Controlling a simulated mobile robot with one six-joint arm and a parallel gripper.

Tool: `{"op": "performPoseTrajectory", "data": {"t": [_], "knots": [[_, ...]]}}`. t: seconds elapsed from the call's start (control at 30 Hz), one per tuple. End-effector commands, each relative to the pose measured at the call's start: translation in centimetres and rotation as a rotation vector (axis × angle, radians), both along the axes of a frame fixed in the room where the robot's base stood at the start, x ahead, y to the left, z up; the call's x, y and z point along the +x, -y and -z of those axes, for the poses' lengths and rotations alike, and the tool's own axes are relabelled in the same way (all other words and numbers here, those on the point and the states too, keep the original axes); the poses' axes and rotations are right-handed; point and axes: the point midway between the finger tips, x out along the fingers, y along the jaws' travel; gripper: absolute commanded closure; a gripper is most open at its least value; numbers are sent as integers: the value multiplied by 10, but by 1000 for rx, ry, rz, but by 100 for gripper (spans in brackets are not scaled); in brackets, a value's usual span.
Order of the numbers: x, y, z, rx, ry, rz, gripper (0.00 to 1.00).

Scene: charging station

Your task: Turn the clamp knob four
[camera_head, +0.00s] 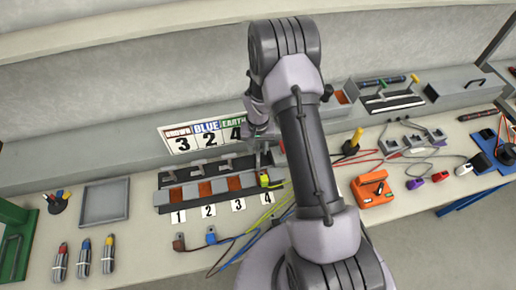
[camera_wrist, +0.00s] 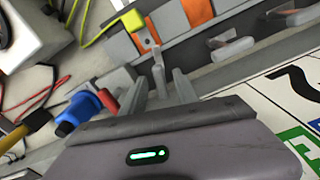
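Clamp knob four (camera_wrist: 158,66) is a small grey lever in the wrist view, at the end of the clamp row. My gripper (camera_wrist: 160,84) has its two grey fingers apart, one on each side of this knob, with a gap visible; contact is not clear. In the head view my gripper (camera_head: 260,130) is over the right end of the clamp block, and my arm and gripper largely hide knob four there. The other clamp knobs (camera_wrist: 232,48) stand in a row. A yellow plug (camera_head: 264,178) sits at slot four and also shows in the wrist view (camera_wrist: 131,20).
Number cards (camera_head: 239,205) line the block's front. A colour-number sign (camera_head: 208,135) stands behind it. Blue and brown connectors (camera_head: 211,236) with cables lie in front. An orange tool (camera_head: 372,188) and a yellow-handled tool (camera_head: 354,142) are to the right. A grey tray (camera_head: 104,200) is left.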

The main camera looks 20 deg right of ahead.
Motion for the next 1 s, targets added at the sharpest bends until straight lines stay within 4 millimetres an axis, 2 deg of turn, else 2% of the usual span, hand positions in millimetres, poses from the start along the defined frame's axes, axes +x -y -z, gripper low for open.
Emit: {"op": "performPoseTrajectory", "data": {"t": [0.03, 0.2, 0.37, 0.63, 0.87, 0.9, 1.0], "knots": [[0, 0, 0, 0, 0, 0, 70], [0, 0, 0, 0, 0, 0, 100], [0, 0, 0, 0, 0, -3, 100], [0, 1, 0, 0, 0, -254, 100], [0, 1, -1, 0, 0, -266, 100], [0, 1, -1, 0, 0, -266, 84], [0, 1, -1, 0, 0, -265, 64]]}}
